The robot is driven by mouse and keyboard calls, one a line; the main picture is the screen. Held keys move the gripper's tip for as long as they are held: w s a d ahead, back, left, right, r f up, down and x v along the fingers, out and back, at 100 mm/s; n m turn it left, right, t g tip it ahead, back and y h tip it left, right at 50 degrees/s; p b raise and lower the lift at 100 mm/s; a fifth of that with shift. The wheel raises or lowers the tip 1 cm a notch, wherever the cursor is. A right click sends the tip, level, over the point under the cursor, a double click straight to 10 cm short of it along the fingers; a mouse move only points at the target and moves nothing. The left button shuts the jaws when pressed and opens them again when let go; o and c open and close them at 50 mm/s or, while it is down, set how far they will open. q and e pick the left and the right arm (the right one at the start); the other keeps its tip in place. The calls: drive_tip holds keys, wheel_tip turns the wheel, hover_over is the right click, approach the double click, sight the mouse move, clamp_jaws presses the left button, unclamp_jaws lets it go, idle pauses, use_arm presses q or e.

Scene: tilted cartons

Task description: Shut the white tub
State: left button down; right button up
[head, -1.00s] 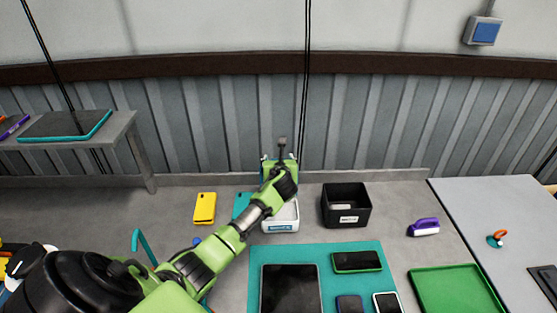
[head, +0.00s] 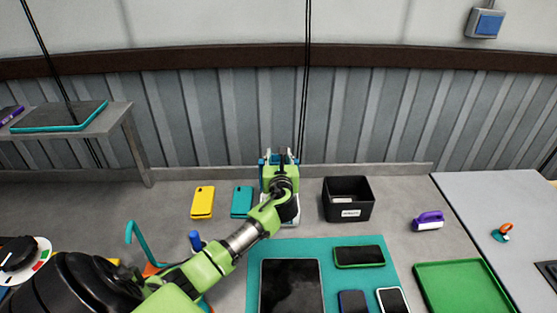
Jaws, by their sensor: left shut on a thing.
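The white tub (head: 293,218) stands on the grey bench near the back wall. My left arm and gripper cover most of it, so only parts of its right and lower sides show. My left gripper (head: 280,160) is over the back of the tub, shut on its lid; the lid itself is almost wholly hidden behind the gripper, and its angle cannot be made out. My right gripper is not in view.
A black bin (head: 347,212) stands just right of the tub. A teal case (head: 242,201) and a yellow case (head: 202,202) lie to its left. A teal mat (head: 253,258) with a tablet and several phones lies in front. A green tray (head: 462,287) is at right.

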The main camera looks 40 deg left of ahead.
use_arm(q)
drive_tip(key=s+d+b, duration=0.1)
drive_tip(key=b, duration=0.1)
drive_tip(key=s+t+y+b, duration=0.1)
drive_tip(key=shift+d+f+b, duration=0.35)
drive_tip(key=shift+b, duration=0.05)
drive_tip(key=shift+s+d+r+t+y+b, duration=0.3)
drive_tip(key=shift+s+d+t+y, duration=0.1)
drive_tip(key=shift+s+t, duration=0.15)
drive_tip(key=shift+s+d+f, duration=0.2)
drive_tip(key=shift+s+d, duration=0.2)
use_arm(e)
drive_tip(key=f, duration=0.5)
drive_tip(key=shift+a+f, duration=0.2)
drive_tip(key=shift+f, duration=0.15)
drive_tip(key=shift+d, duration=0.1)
use_arm(q)
drive_tip(key=c, duration=1.4)
unclamp_jaws()
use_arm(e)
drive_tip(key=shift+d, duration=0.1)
use_arm(q)
drive_tip(key=shift+r, duration=0.1)
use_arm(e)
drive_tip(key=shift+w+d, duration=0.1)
use_arm(q)
drive_tip(key=v, duration=1.2)
drive_tip(key=shift+s, duration=0.1)
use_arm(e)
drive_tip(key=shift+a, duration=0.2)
